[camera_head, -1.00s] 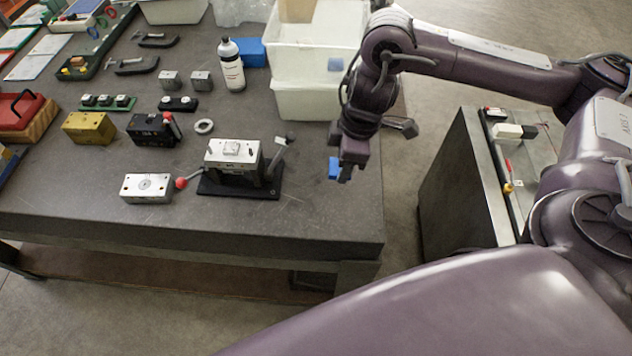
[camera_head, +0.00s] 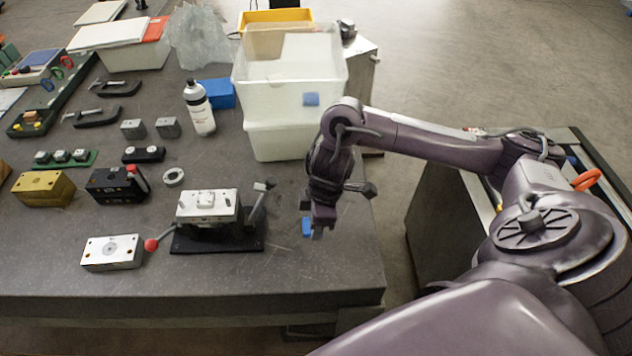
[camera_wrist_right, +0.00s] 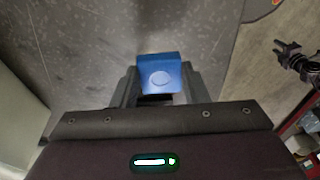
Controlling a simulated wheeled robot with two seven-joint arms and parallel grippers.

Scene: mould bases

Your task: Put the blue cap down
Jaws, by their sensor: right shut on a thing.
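My right gripper (camera_head: 318,232) is over the right part of the grey table (camera_head: 330,276), to the right of the black toggle press. It is shut on the blue cap (camera_head: 307,227), which shows as a small blue patch at the fingertips. In the right wrist view the blue cap (camera_wrist_right: 160,74) is a square block with a round mark on its face, between the two fingers of my right gripper (camera_wrist_right: 160,88). The gap between cap and table is hard to judge. My left gripper is not in view.
A press with a white block (camera_head: 208,207) on top stands left of the gripper. Stacked white bins (camera_head: 285,140) stand behind it. A white block (camera_head: 112,252) and a bottle (camera_head: 199,108) are farther left. The table's front right corner is clear.

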